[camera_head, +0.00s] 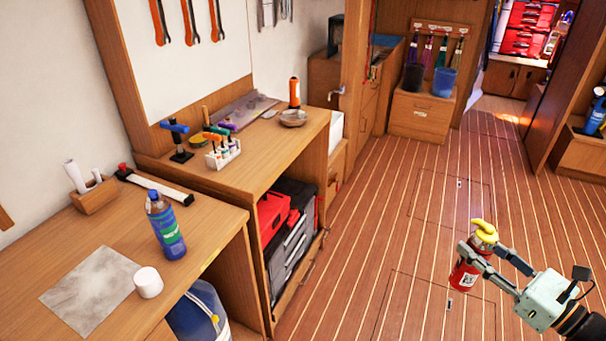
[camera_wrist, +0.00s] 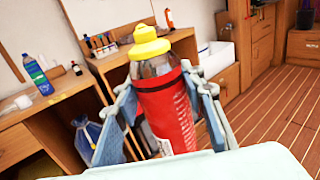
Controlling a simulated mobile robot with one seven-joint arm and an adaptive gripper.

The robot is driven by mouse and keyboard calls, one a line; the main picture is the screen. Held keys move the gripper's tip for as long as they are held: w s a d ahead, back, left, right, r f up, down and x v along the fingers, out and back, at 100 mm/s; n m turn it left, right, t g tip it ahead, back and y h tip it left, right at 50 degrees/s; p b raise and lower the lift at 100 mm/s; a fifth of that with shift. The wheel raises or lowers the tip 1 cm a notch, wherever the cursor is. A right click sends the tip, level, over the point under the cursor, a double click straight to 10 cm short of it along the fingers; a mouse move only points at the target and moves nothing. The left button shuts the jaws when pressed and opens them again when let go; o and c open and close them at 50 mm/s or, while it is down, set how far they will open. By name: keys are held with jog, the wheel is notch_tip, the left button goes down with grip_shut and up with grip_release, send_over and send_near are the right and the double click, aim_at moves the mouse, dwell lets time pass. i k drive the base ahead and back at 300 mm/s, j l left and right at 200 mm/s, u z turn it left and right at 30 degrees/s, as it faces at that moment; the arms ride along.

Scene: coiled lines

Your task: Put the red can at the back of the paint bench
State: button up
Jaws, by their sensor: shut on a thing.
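My gripper (camera_head: 480,252) is shut on a red can (camera_head: 465,277) with a yellow cap, held upright in the air over the plank floor at the right of the head view. In the wrist view the red can (camera_wrist: 168,112) stands between the two fingers, its grey shoulder and yellow top clear above them. The near-left wooden bench (camera_head: 215,222) bears a blue-and-green bottle (camera_head: 165,228), a white cup (camera_head: 148,283), a grey sheet (camera_head: 92,288) and a wooden holder with white rolls (camera_head: 93,195). I cannot tell for sure whether this is the paint bench.
A higher bench (camera_head: 285,150) beyond holds a rack of coloured-handled tools (camera_head: 222,152), a dish (camera_head: 293,118) and an orange bottle (camera_head: 295,92). Toolboxes (camera_head: 285,230) sit beneath it. The floor (camera_head: 400,220) between is clear.

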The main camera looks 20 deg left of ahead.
aim_at(25, 254)
jog(key=u, duration=1.1)
